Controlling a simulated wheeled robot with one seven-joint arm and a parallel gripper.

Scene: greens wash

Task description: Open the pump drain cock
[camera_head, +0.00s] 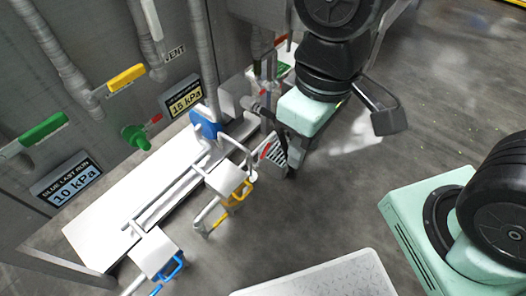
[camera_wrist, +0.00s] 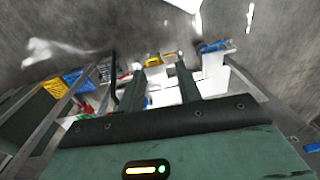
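My gripper (camera_wrist: 160,66) is open in the wrist view, its two dark fingers apart with nothing held. The body of my gripper (camera_head: 305,110) is at upper centre in the head view, beside the pipework; its fingers are hard to make out there. No label naming the pump drain cock is readable, so I cannot tell which valve it is. Close to my gripper is a red handle (camera_head: 265,150) beside a small striped plate (camera_head: 276,154). A yellow handle (camera_head: 237,195) on a white block is lower left, and a blue handle (camera_head: 172,266) is further down.
A grey wall carries pipes, a yellow lever (camera_head: 126,77), a green lever (camera_head: 45,129), a green knob (camera_head: 135,136) and signs reading 15 kPa (camera_head: 185,97) and 10 kPa (camera_head: 72,184). A blue knob (camera_head: 205,121) stands over the white bench (camera_head: 95,220). Floor to the right is partly clear.

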